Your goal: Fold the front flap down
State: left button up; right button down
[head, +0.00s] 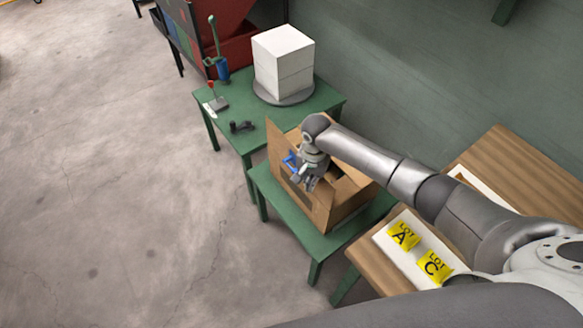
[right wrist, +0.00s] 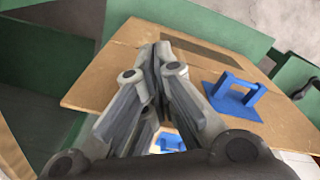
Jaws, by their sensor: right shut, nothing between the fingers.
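An open cardboard box (head: 350,207) stands on a low green table. Its front flap (head: 277,148) stands up on the left side of the box, with a blue handle (head: 290,160) on it. My right gripper (head: 309,186) is at the flap, just right of the blue handle, over the box. In the right wrist view the gripper (right wrist: 158,52) is shut and empty in front of the brown flap (right wrist: 108,78). The blue handle (right wrist: 235,95) lies to the right of the fingers. I cannot tell whether the fingers touch the flap. My left gripper is not in view.
A green table (head: 240,97) behind holds a white block (head: 283,62) on a round grey base and small tools. A wooden table (head: 385,272) at right carries yellow lot labels (head: 404,235). My right arm crosses above the box. The floor at left is clear.

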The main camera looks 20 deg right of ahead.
jog(key=shift+w+d+r, duration=0.15)
jog(key=shift+d, duration=0.35)
jog(key=shift+w+d+f, duration=0.1)
jog(key=shift+w+d, duration=0.2)
jog(key=shift+d, duration=0.5)
jog(key=shift+w+d+f, duration=0.1)
jog(key=shift+w+d, duration=0.2)
jog(key=shift+d, duration=0.5)
jog(key=shift+w+d, duration=0.3)
jog(key=shift+d, duration=0.5)
jog(key=shift+b, duration=0.35)
